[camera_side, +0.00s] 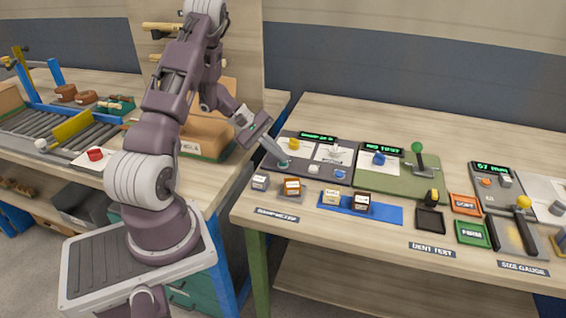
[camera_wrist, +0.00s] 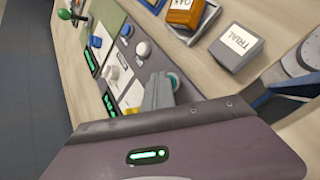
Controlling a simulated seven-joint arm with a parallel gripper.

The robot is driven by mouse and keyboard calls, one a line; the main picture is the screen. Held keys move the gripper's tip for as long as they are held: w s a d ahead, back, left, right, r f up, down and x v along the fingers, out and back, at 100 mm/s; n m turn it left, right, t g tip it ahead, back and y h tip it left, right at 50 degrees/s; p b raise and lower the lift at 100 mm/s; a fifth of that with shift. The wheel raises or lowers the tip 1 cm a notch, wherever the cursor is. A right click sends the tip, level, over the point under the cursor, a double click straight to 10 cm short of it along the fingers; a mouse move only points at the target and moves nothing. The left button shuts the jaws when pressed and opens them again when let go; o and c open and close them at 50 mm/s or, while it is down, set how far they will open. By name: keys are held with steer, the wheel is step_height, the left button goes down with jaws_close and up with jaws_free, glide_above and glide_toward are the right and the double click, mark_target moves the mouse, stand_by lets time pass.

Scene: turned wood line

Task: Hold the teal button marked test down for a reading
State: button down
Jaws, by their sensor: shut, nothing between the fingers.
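My gripper (camera_side: 281,158) is shut and empty, pointing down at the left end of the grey panel (camera_side: 301,174) in the side view. A small teal patch, which looks like the teal button (camera_side: 283,163), shows right at the fingertips. The fingers hide most of it, and I cannot read a test mark on it. The tips look to be on or just above it; I cannot tell whether it is pressed.
A white button (camera_side: 313,169) and a blue button (camera_side: 339,173) sit to the right on the panel. Lettered blocks (camera_side: 292,187) stand in front. Further right are a blue knob (camera_side: 378,158), a green-topped lever (camera_side: 418,148) and a gauge with a lit display (camera_side: 491,168).

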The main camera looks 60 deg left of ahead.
mark_target(280, 162)
stand_by(0.4)
steer(key=shift+r, duration=0.75)
steer(key=shift+r, duration=2.5)
